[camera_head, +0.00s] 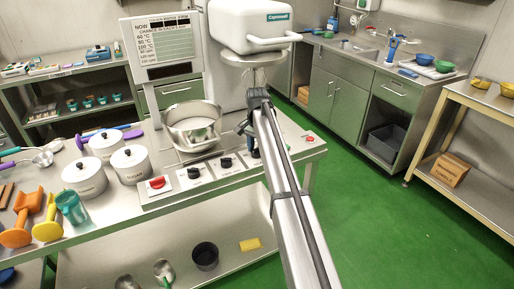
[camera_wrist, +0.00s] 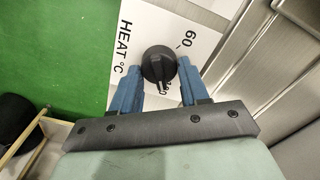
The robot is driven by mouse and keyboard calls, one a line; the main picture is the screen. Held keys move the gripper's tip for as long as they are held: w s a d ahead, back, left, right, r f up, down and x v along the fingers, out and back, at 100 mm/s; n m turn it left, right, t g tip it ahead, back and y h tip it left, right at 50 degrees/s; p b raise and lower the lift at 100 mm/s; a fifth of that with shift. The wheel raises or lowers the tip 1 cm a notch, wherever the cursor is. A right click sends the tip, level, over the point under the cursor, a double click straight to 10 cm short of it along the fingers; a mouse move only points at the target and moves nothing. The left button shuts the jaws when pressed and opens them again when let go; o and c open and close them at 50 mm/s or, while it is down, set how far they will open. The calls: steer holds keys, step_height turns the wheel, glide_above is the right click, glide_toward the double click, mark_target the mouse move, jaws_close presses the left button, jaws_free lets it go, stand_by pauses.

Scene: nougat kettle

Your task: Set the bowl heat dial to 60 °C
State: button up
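The bowl heat dial (camera_wrist: 158,67) is a round black knob on a white plate lettered "HEAT °C" (camera_wrist: 123,45), in the wrist view. A "60" mark (camera_wrist: 189,37) is printed to its upper right. Another number below the dial is partly hidden. The dial's raised grip slants from upper left to lower right; which end is the pointer is unclear. My gripper (camera_wrist: 158,72) is open, with one blue finger on each side of the dial; contact is not clear. In the head view my gripper (camera_head: 251,140) is over the right part of the control row, mostly hidden by my arm.
Two more black dials (camera_head: 226,162) (camera_head: 194,173) and a red switch (camera_head: 157,183) lie to the left. A red button (camera_head: 308,138) is to the right. White canisters (camera_head: 131,163) stand further left.

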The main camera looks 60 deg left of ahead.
steer(key=c, duration=0.5)
steer(key=shift+c, duration=0.2)
steer(key=shift+n, duration=0.4)
steer(key=n, duration=0.5)
steer(key=shift+s+a+n, duration=0.1)
steer(key=shift+n, duration=0.2)
steer(key=n, duration=0.5)
steer(key=shift+s, duration=0.1)
steer(key=n, duration=0.6)
steer(key=shift+s+n, duration=0.1)
steer(key=shift+n, duration=0.3)
steer(key=n, duration=0.5)
steer(key=shift+s+n, duration=0.1)
steer(key=shift+n, duration=0.3)
